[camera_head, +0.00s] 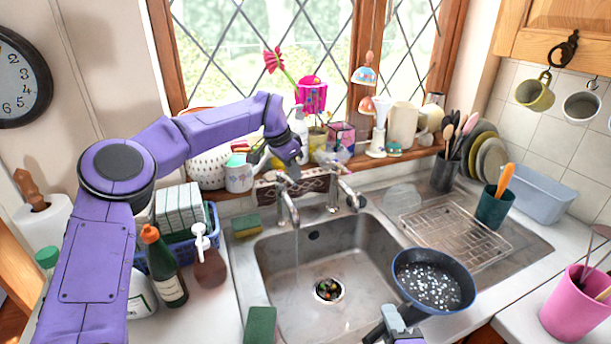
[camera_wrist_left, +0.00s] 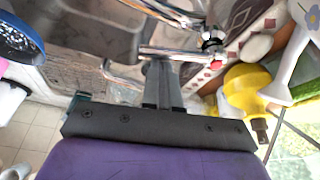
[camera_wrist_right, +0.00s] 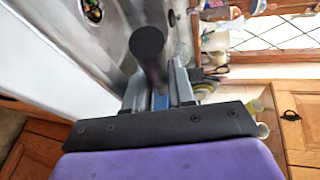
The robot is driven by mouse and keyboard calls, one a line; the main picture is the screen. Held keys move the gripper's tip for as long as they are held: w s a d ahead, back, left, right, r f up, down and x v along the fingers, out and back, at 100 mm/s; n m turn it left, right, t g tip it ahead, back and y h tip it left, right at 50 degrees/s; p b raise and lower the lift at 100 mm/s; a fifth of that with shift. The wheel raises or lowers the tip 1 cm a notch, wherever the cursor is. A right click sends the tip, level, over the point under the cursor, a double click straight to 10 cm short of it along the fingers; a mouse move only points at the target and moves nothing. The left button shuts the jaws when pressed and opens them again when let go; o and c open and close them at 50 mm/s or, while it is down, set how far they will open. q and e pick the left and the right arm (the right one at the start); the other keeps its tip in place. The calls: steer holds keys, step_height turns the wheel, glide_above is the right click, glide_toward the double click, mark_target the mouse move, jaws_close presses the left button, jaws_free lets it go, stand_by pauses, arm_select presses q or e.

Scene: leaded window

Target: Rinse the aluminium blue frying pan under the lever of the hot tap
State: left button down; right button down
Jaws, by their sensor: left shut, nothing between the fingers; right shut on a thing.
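The blue frying pan (camera_head: 433,281) is held over the right edge of the sink, its dark inside covered with pale specks. Its rim shows in the left wrist view (camera_wrist_left: 20,38). My right gripper (camera_head: 392,322) is shut on the pan's dark handle (camera_wrist_right: 148,48). Chrome taps (camera_head: 287,200) stand behind the sink; a red mark (camera_wrist_left: 215,64) shows on one in the left wrist view. A faint thin stream seems to fall from the left spout, left of the pan. My left gripper (camera_head: 293,168) is shut and empty, close by the left tap's top; contact is unclear.
The sink (camera_head: 375,240) has a drain with scraps. A wire rack (camera_head: 455,232) lies on the right drainer. Green bottle (camera_head: 165,270), soap dispenser (camera_head: 208,262) and sponges (camera_head: 246,225) stand left. The sill behind the taps is crowded. A pink pot (camera_head: 575,308) stands right.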

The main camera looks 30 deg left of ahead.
arm_select(q)
steer(key=shift+s+d+f+m+b, duration=0.1)
steer(key=shift+s+f+m+b, duration=0.3)
steer(key=shift+m+b, duration=0.3)
arm_select(e)
steer(key=shift+d+f, duration=0.25)
steer(key=shift+f, duration=0.4)
steer(key=shift+d+f, duration=0.2)
steer(key=shift+f, duration=0.4)
arm_select(q)
steer(key=shift+r, duration=0.15)
arm_select(e)
steer(key=shift+f, duration=0.2)
arm_select(q)
steer(key=shift+s+a+r, duration=0.15)
steer(key=shift+s+a, duration=0.05)
steer(key=shift+a, duration=0.1)
arm_select(e)
steer(key=shift+s+a+r, duration=0.15)
steer(key=shift+s+a, duration=0.05)
